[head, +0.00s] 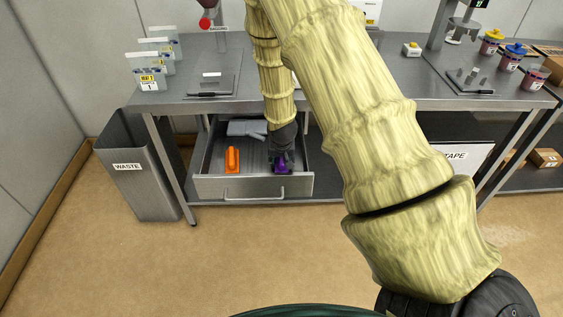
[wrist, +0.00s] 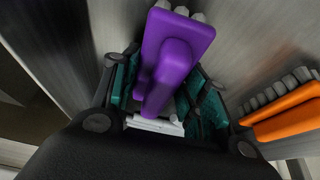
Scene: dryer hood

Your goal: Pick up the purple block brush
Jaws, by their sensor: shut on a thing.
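The purple block brush (head: 281,168) is in the open drawer (head: 250,187) under the table, on the drawer's right side. In the wrist view the purple brush (wrist: 176,50) has a flat block, a raised grip and pale bristles at its far end. My gripper (wrist: 165,95) has teal-padded fingers on both sides of the brush and is shut on it. In the head view my gripper (head: 282,150) reaches down into the drawer and hides part of the brush. I cannot tell whether the brush touches the drawer floor.
An orange brush (head: 232,160) lies in the drawer to the left; it also shows in the wrist view (wrist: 285,113). A grey item (head: 246,128) lies at the drawer's back. The tabletop (head: 330,85) overhangs the drawer. A waste bin (head: 135,180) stands at the left.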

